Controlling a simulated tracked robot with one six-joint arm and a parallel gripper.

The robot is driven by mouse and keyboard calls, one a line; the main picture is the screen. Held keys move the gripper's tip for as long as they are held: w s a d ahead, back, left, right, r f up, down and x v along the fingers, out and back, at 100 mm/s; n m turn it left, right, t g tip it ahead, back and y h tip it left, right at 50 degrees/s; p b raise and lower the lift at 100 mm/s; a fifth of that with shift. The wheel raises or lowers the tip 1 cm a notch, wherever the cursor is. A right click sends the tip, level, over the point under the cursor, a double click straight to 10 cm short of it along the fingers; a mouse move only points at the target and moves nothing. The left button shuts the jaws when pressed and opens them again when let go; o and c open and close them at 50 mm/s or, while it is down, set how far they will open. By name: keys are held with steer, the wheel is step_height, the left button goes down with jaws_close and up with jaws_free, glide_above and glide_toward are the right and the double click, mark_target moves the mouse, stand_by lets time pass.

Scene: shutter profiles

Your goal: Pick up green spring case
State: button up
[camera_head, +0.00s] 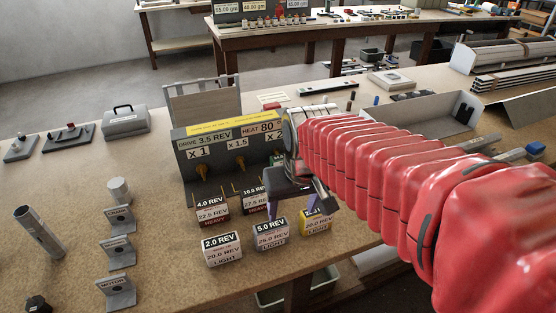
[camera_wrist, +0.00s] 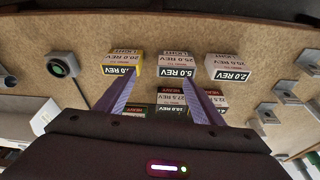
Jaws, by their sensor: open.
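My gripper (camera_head: 298,205) is open and points down over the group of small labelled spring cases. In the wrist view its fingertips (camera_wrist: 160,85) are apart with nothing held between them. The front row has a white 2.0 REV case (camera_head: 222,249), a pale 5.0 REV case (camera_head: 271,234) and a yellow case (camera_head: 317,222). The back row has dark-faced cases marked heavy: 4.0 REV (camera_head: 211,209) and 10.0 REV (camera_head: 254,199). In the wrist view a further heavy case (camera_wrist: 133,113) is partly behind a finger. I cannot tell which case is green.
A grey-green drive panel (camera_head: 205,160) stands just behind the cases. Metal brackets (camera_head: 118,254) and a tilted tube (camera_head: 38,231) are to the left. The bench's front edge is close to the yellow case.

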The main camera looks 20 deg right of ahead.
steer(key=o, duration=0.7)
steer(key=shift+g, duration=0.5)
steer(key=w+d, duration=0.1)
steer(key=w, duration=0.4)
steer(key=w+d+f, duration=0.1)
steer(key=w, duration=0.2)
steer(key=shift+w+d, duration=0.15)
steer(key=shift+d, duration=0.15)
steer(key=shift+o, duration=0.2)
steer(key=shift+n, duration=0.4)
steer(key=w+d, duration=0.2)
steer(key=w, duration=0.4)
steer(key=w+d, duration=0.2)
steer(key=w, duration=0.4)
steer(key=w+d, duration=0.2)
steer(key=w, duration=0.4)
steer(key=shift+w+f, duration=0.15)
steer(key=shift+w, duration=0.25)
steer(key=shift+r, duration=0.4)
steer(key=shift+f, duration=0.2)
